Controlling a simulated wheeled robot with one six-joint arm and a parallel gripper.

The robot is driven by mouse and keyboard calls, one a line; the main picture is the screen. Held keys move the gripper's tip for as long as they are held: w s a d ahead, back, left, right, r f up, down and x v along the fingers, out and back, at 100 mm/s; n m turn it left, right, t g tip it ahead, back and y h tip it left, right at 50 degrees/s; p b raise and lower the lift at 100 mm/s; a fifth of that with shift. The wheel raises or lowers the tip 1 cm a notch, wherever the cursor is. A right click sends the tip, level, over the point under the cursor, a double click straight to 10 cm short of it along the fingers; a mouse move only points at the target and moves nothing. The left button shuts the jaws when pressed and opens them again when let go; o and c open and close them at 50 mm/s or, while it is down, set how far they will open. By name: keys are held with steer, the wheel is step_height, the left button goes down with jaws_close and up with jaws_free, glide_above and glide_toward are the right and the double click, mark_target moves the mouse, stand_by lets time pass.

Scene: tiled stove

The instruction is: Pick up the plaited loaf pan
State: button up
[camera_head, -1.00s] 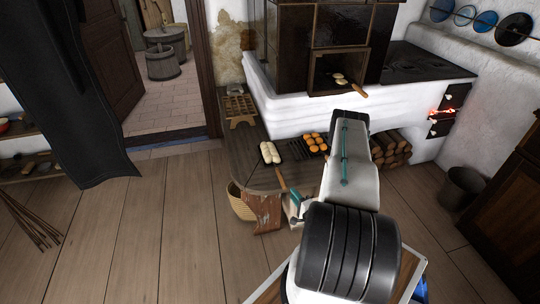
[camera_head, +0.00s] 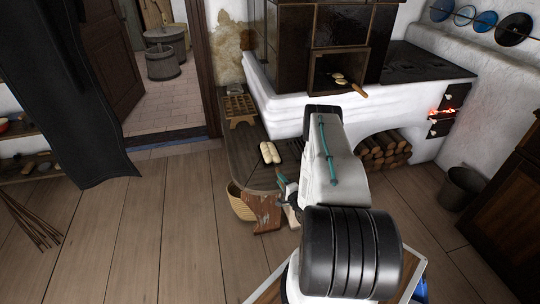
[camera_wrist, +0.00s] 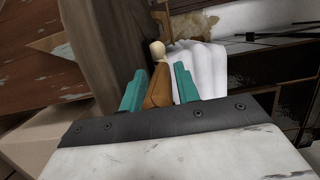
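The plaited loaf pan (camera_head: 270,153) lies on the wooden bench, with pale plaited dough on it. My gripper (camera_head: 287,188) is low by the bench's near edge, at the handle side of the pan; my arm partly covers this spot. In the wrist view, a brown wooden handle (camera_wrist: 160,88) lies between the teal fingers of my gripper (camera_wrist: 160,72), with a pale end beyond it. The fingers stand apart, with narrow gaps beside the handle near the tips. Contact deeper between them is unclear.
The bench (camera_head: 240,160) also carries a wooden rack (camera_head: 238,107). The white stove base (camera_head: 290,112) rises behind. Firewood (camera_head: 385,150) lies beneath the stove.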

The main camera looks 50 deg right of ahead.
jaws_close()
steer(key=shift+r, duration=0.1)
